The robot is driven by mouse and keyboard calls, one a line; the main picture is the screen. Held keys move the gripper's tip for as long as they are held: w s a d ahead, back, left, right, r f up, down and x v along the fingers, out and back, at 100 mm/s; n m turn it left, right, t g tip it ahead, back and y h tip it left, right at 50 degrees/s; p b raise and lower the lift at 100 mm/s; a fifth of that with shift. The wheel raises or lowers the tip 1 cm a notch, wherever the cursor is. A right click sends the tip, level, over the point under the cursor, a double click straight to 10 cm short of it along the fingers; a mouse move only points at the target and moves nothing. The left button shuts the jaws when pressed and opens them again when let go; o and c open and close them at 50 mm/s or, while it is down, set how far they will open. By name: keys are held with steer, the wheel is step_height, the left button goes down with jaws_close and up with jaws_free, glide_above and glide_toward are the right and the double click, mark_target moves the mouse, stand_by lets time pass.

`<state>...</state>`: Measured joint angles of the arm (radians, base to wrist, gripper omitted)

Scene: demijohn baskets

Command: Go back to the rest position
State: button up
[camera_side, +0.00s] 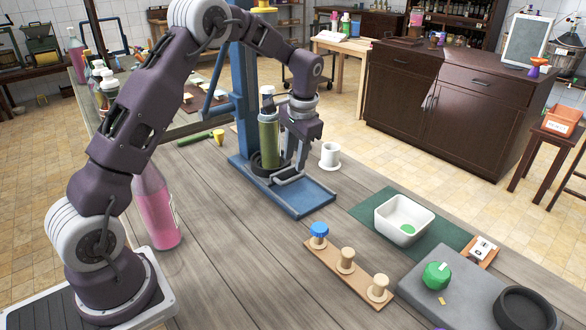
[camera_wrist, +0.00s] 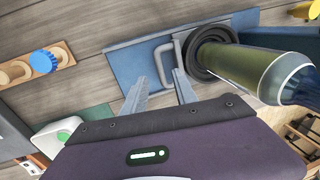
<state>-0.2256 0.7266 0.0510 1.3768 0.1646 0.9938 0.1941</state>
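My gripper (camera_side: 284,180) is low over the blue stand's base (camera_side: 305,200), close to the right of a green bottle (camera_side: 268,145). In the wrist view my gripper (camera_wrist: 161,74) has its two fingers apart with nothing between them. A grey U-shaped handle (camera_wrist: 163,62) on the blue base shows just beyond the fingertips; I cannot tell whether they touch it. The bottle (camera_wrist: 262,74) stands upright in a black ring (camera_wrist: 207,48), beside the fingers and not between them.
A white mug (camera_side: 330,155) stands right of the base. A wooden peg strip (camera_side: 350,272) with a blue cap (camera_side: 319,230), a white bin (camera_side: 403,220) and a grey slab (camera_side: 465,290) are in front. A pink bottle (camera_side: 158,210) stands near my arm. The blue column (camera_side: 243,90) rises behind the bottle.

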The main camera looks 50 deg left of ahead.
steer(key=shift+d+r, duration=0.15)
steer(key=shift+r, duration=0.4)
